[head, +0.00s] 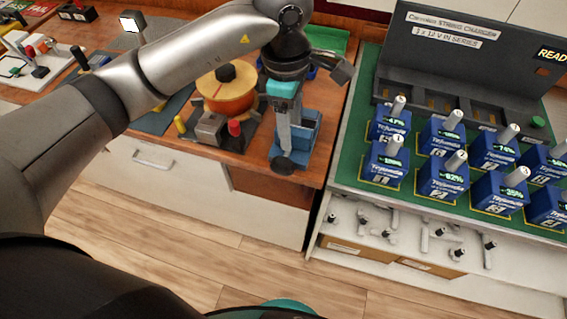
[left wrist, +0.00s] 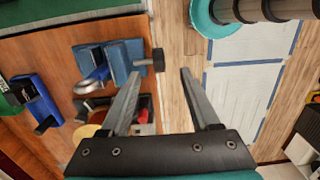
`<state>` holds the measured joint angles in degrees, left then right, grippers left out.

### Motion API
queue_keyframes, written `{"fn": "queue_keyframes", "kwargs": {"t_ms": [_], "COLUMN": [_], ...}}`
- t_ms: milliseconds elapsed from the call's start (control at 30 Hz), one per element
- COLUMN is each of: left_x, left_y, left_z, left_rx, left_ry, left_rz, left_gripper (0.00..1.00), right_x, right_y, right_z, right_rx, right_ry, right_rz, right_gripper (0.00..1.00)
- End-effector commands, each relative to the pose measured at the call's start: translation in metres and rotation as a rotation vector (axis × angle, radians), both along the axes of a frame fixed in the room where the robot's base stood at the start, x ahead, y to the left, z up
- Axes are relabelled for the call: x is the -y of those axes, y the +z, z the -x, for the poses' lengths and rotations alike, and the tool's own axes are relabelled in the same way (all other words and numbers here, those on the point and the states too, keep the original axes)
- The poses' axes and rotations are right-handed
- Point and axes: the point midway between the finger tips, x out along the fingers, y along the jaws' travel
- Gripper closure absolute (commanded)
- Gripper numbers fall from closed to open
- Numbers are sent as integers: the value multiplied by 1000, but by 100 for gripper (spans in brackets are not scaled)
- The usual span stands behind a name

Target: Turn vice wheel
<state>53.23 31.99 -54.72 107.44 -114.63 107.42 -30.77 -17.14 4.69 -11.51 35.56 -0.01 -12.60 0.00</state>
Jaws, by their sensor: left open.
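A blue vice (head: 305,130) stands at the front right edge of the wooden bench. Its dark wheel (head: 283,164) sticks out over the bench's front edge. In the left wrist view the vice (left wrist: 113,62) lies left of centre, with the wheel (left wrist: 158,60) at the end of a grey screw. My left gripper (head: 285,148) points down in front of the vice. In the left wrist view its two fingers (left wrist: 163,80) are apart and empty, with the wheel in line with the gap, just past the tips. I cannot tell whether a finger touches it. My right gripper is out of view.
An orange round pot (head: 228,96) and a small grey block (head: 210,127) stand left of the vice. A green-topped bench (head: 345,165) with several blue batteries (head: 386,160) is on the right. Free floor (head: 190,240) lies in front.

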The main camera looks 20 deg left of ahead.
Motion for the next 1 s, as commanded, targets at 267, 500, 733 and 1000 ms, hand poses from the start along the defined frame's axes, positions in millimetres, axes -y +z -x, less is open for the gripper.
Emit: {"fn": "queue_keyframes", "kwargs": {"t_ms": [267, 500, 733, 1000], "left_x": [-15, -14, -14, -13], "left_y": [-17, -68, -116, -146], "left_z": [-3, -2, -2, -3], "left_rx": [4, 0, 2, 7], "left_ry": [9, 9, 8, 7], "left_rz": [-67, -64, -62, -61], "left_gripper": [38, 38, 38, 38], "right_x": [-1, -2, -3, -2], "right_y": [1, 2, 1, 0], "right_z": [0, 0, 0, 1], "right_rx": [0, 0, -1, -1], "right_ry": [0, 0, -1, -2], "right_rz": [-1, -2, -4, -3], "right_gripper": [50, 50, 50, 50]}}
